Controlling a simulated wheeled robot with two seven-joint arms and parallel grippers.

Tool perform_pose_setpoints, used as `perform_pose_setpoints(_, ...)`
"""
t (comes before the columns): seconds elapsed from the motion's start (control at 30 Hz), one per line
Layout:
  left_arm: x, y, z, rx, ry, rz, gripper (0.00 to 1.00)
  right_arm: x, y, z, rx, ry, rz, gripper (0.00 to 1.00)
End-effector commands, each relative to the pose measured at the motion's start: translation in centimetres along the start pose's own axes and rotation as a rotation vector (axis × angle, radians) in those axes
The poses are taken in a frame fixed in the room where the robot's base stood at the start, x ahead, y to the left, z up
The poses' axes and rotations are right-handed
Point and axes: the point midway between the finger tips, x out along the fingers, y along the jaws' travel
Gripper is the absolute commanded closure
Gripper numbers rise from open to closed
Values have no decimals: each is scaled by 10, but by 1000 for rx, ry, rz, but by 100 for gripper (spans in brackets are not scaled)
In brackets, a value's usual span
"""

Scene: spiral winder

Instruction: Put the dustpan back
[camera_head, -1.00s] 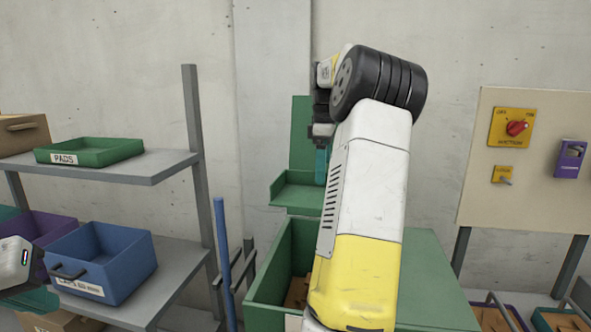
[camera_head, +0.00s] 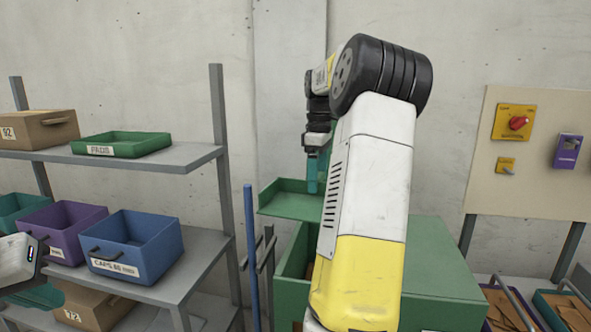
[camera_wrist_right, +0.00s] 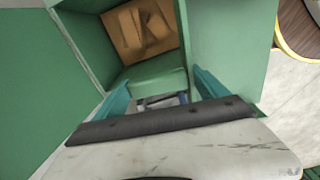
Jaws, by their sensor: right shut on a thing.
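A green shallow pan (camera_head: 290,203), which looks like the dustpan, is in the middle of the head view, above the open left part of a green bin (camera_head: 440,265). My right gripper (camera_head: 318,172) points down with its teal fingers at the pan's right side, and is shut on it. The exact grip point is hidden. In the right wrist view, my right gripper (camera_wrist_right: 163,92) has green walls around it and the bin's inside beyond.
A shelf (camera_head: 175,158) at left holds a green tray (camera_head: 122,145), a cardboard box (camera_head: 40,128), a purple bin (camera_head: 62,228) and a blue bin (camera_head: 135,245). A blue pole (camera_head: 252,255) stands beside it. A switch panel (camera_head: 540,150) is at right. Cardboard (camera_wrist_right: 140,30) lies inside the green bin.

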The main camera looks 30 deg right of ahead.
Motion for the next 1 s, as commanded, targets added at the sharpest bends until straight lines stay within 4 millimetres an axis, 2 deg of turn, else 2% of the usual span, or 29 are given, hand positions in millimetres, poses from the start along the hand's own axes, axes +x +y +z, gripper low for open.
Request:
perform_pose_setpoints(0.27,0,0,0,0,0,0,100,46,-41,-35,137,-2,-3,65)
perform_pose_setpoints(0.37,0,0,0,0,0,0,100,71,-64,-54,217,-2,-4,65)
perform_pose_setpoints(0.53,0,0,0,0,0,0,100,130,-114,-98,397,-2,-4,65)
perform_pose_setpoints(0.7,0,0,0,0,0,0,100,172,-149,-130,543,1,0,65)
perform_pose_setpoints(1.0,0,0,0,0,0,0,100,218,-187,-164,700,2,2,65)
